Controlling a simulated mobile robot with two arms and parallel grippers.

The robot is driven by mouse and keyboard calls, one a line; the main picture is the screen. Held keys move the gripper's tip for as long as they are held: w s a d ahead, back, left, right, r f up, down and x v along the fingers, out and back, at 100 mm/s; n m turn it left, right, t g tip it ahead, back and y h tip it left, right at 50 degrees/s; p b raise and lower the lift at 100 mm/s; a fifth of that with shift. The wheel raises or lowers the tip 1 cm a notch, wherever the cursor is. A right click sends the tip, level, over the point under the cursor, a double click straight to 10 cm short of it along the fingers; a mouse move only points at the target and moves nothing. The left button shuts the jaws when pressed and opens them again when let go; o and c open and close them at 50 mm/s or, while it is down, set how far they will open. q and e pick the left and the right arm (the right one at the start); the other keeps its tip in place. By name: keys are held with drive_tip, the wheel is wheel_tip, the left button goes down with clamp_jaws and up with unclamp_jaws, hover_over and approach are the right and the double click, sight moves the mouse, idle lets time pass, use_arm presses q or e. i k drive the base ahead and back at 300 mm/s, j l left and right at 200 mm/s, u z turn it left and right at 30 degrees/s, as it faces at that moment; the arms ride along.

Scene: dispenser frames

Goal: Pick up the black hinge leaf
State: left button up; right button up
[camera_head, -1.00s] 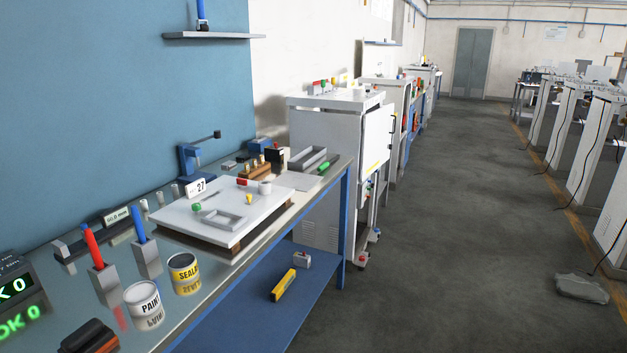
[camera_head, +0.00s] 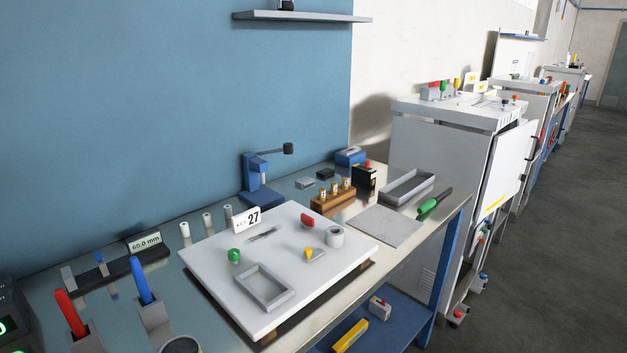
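A small flat black piece (camera_head: 325,173) lies at the back of the bench, next to a small grey piece (camera_head: 305,183). It may be the black hinge leaf, but it is too small to tell for sure. It lies behind a wooden block with brass pieces (camera_head: 333,199) and to the right of a blue press (camera_head: 260,182). Neither of my grippers is in view.
A white board (camera_head: 213,262) with a grey tray (camera_head: 263,287) and small coloured parts covers the bench middle. A grey bin (camera_head: 407,188) and a green-handled tool (camera_head: 434,204) lie at the right end. Red (camera_head: 70,312) and blue (camera_head: 141,281) handles stand front left.

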sight(324, 172)
drive_tip(key=u, duration=0.55)
drive_tip(key=i+l+u, duration=0.1)
drive_tip(key=l+u, duration=0.45)
drive_tip(key=u, duration=0.3)
drive_tip(key=l+u, duration=0.65)
drive_tip(key=u, duration=0.15)
